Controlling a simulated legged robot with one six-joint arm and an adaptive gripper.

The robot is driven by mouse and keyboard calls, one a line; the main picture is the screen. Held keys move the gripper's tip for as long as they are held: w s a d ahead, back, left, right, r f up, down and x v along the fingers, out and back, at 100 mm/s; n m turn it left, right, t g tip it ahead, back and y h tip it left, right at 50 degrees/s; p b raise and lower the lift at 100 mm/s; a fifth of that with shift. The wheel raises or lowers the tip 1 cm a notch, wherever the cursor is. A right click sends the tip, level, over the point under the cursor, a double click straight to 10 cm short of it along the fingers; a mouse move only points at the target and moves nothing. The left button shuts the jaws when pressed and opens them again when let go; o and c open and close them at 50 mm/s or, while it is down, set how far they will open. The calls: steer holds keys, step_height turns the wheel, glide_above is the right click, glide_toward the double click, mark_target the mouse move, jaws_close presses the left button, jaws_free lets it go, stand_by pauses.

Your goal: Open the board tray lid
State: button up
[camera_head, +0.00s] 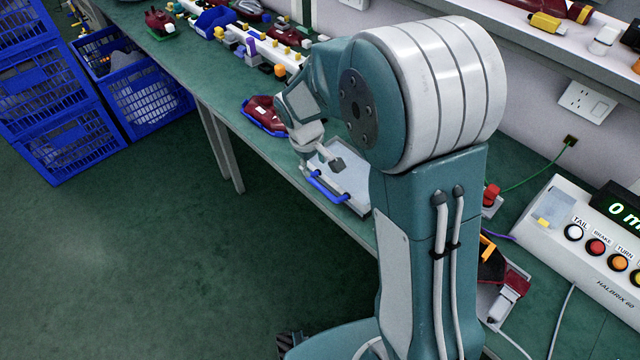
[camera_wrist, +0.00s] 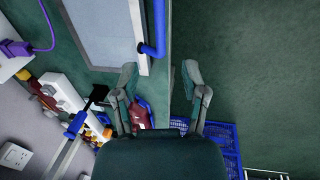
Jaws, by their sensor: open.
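The board tray (camera_head: 350,201) is a pale tray at the front edge of the green bench, partly hidden behind my arm. Its grey lid panel (camera_wrist: 98,30) lies flat in the wrist view. A blue bar handle (camera_head: 327,188) runs along the tray's front side; it also shows in the wrist view (camera_wrist: 159,25). My gripper (camera_head: 320,165) is over the tray's left end, close to the handle. Its fingers (camera_wrist: 159,72) are spread apart and empty. In the wrist view the handle lies ahead of the gap between the fingertips, with no contact visible.
A red tail lamp (camera_head: 262,112) lies on the bench just left of the tray. A white rail with several small parts (camera_head: 245,42) runs behind it. Blue crates (camera_head: 140,95) stand on the floor at left. A white test box (camera_head: 590,250) sits at right. Floor in front is clear.

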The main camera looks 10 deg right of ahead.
mark_target(321, 187)
steer(key=x, duration=1)
steer(key=shift+f, duration=0.1)
jaws_close()
